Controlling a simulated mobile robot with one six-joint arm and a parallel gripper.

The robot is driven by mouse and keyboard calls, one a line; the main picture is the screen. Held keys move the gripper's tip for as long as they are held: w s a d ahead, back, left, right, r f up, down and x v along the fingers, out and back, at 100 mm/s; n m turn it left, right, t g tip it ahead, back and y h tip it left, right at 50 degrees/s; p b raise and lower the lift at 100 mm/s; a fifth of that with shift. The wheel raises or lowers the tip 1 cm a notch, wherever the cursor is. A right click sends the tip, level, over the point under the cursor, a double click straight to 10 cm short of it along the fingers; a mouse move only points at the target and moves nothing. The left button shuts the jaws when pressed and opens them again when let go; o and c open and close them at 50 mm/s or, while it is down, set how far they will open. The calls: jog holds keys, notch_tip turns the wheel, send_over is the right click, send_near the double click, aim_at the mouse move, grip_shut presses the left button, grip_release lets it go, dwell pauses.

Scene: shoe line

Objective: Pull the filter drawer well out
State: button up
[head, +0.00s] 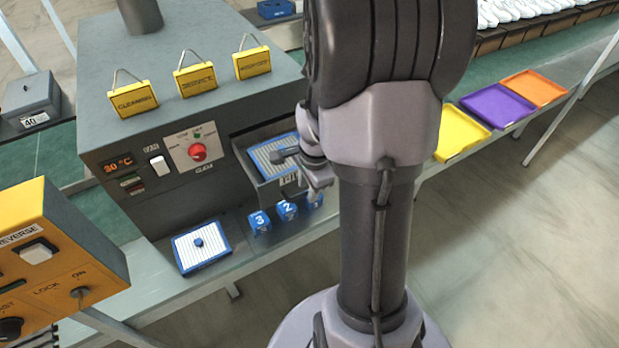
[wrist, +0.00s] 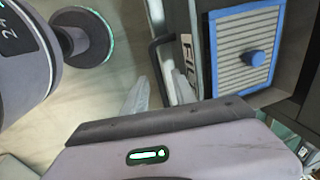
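The grey filter drawer (head: 268,186) stands part way out of the front of the grey machine. A blue-framed, ribbed filter (head: 264,152) lies in it; in the wrist view the filter (wrist: 245,85) shows a blue knob. The drawer's black bar handle (wrist: 153,58) is on its labelled front in the wrist view. My gripper (wrist: 160,95) is at this handle, its two pale fingers apart with the bar's lower end between them. I see no clear contact. In the head view my gripper (head: 318,182) is at the drawer front, partly hidden by my arm.
A second blue-framed filter (head: 201,247) lies on the bench left of the drawer. Numbered blue blocks (head: 260,221) stand below the drawer front. Yellow tags (head: 194,80) stand on the machine (head: 120,60). A yellow control box (head: 60,250) is at near left. Coloured trays (head: 497,104) lie right.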

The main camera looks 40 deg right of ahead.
jog(key=s+r+p, duration=0.3)
jog(key=r+p, duration=0.1)
jog(key=r, duration=1.3)
jog(key=shift+a+p, duration=0.4)
jog(key=shift+f, duration=0.1)
